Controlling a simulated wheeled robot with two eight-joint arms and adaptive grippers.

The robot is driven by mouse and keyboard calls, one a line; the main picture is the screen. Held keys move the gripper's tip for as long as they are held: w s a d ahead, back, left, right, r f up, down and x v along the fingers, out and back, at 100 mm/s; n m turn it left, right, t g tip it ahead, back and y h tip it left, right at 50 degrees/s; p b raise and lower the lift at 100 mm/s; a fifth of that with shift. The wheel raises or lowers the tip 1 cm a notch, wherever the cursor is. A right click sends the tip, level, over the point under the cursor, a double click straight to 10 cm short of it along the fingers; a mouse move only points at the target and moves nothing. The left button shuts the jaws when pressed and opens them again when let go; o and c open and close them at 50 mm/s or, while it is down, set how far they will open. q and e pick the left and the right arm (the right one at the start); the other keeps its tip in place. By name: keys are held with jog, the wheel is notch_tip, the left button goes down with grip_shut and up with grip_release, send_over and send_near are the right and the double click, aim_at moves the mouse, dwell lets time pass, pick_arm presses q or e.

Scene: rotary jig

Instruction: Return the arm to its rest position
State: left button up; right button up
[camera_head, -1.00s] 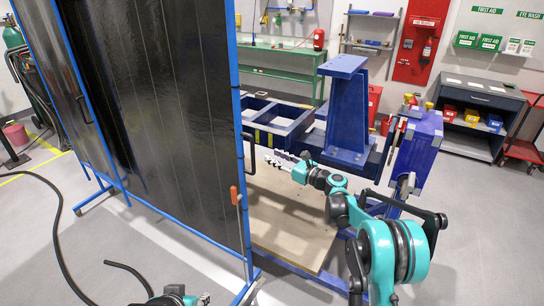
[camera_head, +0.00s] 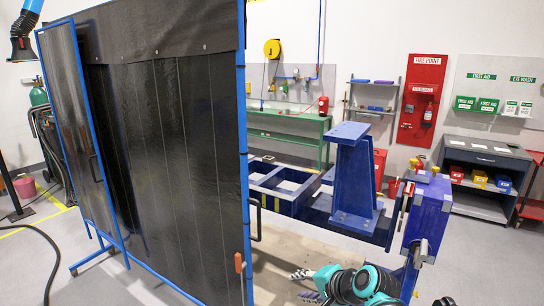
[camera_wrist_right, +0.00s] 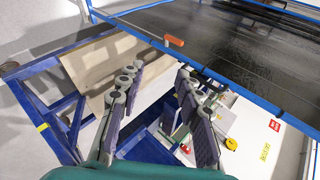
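My right arm is teal and black and shows at the bottom of the head view. Its gripper (camera_head: 304,284) points left, in front of the blue rotary jig (camera_head: 352,185) and near the black curtain screen. In the right wrist view the two padded fingers of this gripper (camera_wrist_right: 157,82) stand apart with nothing between them. Beyond them are a tan board (camera_wrist_right: 88,68) and blue frame beams. I cannot tell the exact gap to these. My left gripper and arm are out of the head view.
The black curtain screen (camera_head: 180,150) in a blue frame fills the left, with an orange handle (camera_head: 239,262) on its near post. A blue box-like part (camera_head: 428,210) of the jig stands right of my arm. Grey floor at the right (camera_head: 490,260) is clear.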

jog(key=s+d+f+n+h, duration=0.3)
jog(key=s+d+f+n, duration=0.1)
jog(key=s, duration=0.5)
jog(key=s+d+f+n+h, duration=0.2)
jog(key=s+d+f+n, duration=0.3)
jog(key=s, duration=0.5)
jog(key=shift+d+n+g+h, duration=0.4)
jog(key=shift+d, duration=0.15)
jog(key=shift+s, duration=0.1)
